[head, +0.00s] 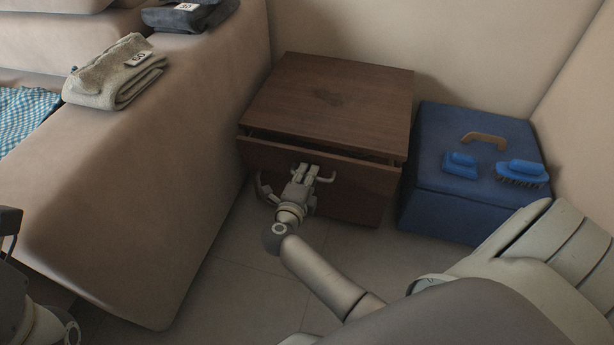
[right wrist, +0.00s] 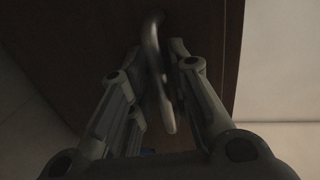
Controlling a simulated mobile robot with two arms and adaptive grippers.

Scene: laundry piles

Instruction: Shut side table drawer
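The brown wooden side table (head: 335,100) stands against the wall in the head view. Its drawer (head: 350,177) is slightly out, with a dark gap along its top edge below the tabletop. A curved metal handle (head: 326,178) sits on the drawer front. My right gripper (head: 306,170) is at the drawer front, over the handle. In the right wrist view, its two fingers (right wrist: 158,75) are apart, with the handle (right wrist: 153,45) between them; I cannot tell whether they touch it. Only part of my left arm shows at the lower left edge of the head view; its fingers are out of sight.
A blue box (head: 425,185) with a tan handle and blue brushes (head: 522,172) on top stands right of the table. A beige sofa (head: 160,190) with folded grey towels (head: 115,75) is on the left. Tiled floor lies free in front of the table.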

